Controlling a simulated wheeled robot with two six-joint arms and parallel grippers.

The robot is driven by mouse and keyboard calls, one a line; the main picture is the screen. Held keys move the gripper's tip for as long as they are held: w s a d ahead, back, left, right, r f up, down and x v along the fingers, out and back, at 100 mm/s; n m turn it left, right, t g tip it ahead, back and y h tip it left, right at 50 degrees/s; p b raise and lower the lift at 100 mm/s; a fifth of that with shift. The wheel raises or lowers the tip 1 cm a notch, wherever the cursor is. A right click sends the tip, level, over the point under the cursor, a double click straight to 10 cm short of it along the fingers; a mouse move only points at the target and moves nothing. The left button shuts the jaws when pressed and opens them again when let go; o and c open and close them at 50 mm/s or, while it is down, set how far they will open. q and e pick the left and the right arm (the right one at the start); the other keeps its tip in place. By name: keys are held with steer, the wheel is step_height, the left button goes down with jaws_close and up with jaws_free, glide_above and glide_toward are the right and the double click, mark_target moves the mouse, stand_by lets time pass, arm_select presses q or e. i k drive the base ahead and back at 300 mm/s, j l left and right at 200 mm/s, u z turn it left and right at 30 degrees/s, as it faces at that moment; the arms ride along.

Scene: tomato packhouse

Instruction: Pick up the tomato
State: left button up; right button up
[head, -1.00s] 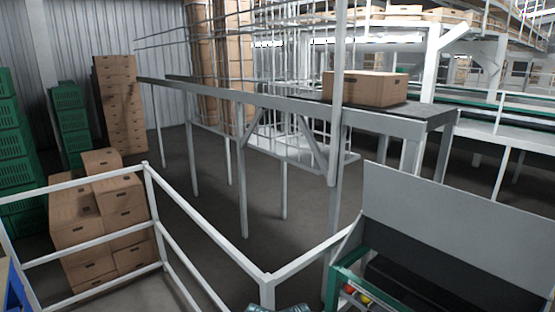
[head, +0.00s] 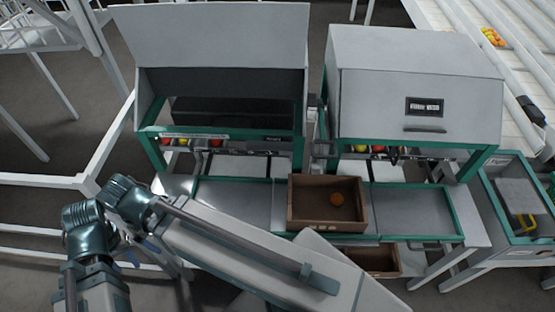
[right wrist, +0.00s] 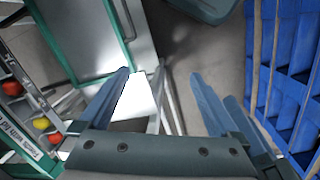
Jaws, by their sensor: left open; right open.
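My left gripper (head: 135,256) is open and mostly hidden behind my own arm, with only bluish parts showing. My right gripper (right wrist: 160,78) is open in the right wrist view, with nothing between its fingers.
Two grey sorting machines (head: 415,80) with green frames stand behind the bench, with several red and yellow tomatoes in their chutes. A second brown crate (head: 392,260) sits lower, below the bench. A white rail (head: 40,179) runs at left. Blue crates (right wrist: 290,60) stand at right in the right wrist view.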

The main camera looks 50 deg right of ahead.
mark_target(336, 199)
steer(key=z, duration=0.4)
steer(key=l+z, duration=0.1)
steer(key=z, duration=0.3)
steer(key=i+z, duration=0.1)
steer(key=z, duration=0.75)
steer(key=k+z, duration=0.15)
steer(key=z, duration=0.55)
